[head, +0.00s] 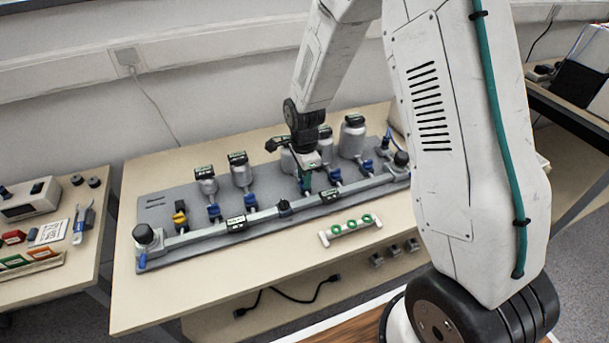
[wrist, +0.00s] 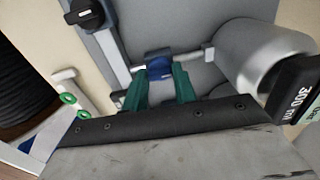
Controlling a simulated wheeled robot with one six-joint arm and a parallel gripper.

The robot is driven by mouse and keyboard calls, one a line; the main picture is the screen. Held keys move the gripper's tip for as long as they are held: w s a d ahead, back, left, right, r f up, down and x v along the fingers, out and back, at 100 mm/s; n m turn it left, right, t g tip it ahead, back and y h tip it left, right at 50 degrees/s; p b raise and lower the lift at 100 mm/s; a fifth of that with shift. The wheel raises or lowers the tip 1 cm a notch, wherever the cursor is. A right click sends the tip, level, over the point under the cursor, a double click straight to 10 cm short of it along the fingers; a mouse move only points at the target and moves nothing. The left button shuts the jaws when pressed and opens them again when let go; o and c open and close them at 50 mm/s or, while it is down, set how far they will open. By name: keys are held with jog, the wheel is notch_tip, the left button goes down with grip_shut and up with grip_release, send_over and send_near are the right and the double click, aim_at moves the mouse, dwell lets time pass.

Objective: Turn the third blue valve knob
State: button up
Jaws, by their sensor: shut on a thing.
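A grey manifold board (head: 160,204) on the table carries a row of blue valve knobs below grey canisters. Two blue knobs, the first (head: 214,212) and the second (head: 250,201), show to the left of my gripper (head: 305,184). My gripper is down at the third blue knob from the left, which it mostly hides in the head view. In the wrist view the green fingers of my gripper (wrist: 160,82) are on either side of this blue knob (wrist: 158,65), shut on it. More blue knobs (head: 335,175) lie to the right.
A yellow knob (head: 180,216) sits left of the blue ones. A long grey rail (head: 270,213) with black labelled blocks runs in front. A white rack with green rings (head: 350,228) stands on the table's front part. A grey canister (wrist: 250,58) stands close beside my gripper.

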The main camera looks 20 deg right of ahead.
jog(key=o, duration=1)
jog(key=shift+c, duration=0.2)
notch_tip(320, 180, up, 8)
jog(key=shift+f, duration=0.1)
jog(key=shift+s+n, duration=0.15)
jog(key=shift+n, duration=0.45)
jog(key=s+d+r+n, duration=0.1)
jog(key=s+r+n, duration=0.4)
jog(key=s, duration=0.5)
jog(key=s+d+r+n+t, duration=0.1)
jog(key=s+r+n, duration=0.5)
jog(key=s+r, duration=0.3)
jog(key=s+d+r+n, duration=0.1)
jog(key=s+r+n, duration=0.5)
jog(key=s, duration=0.5)
jog(key=shift+r, duration=0.8)
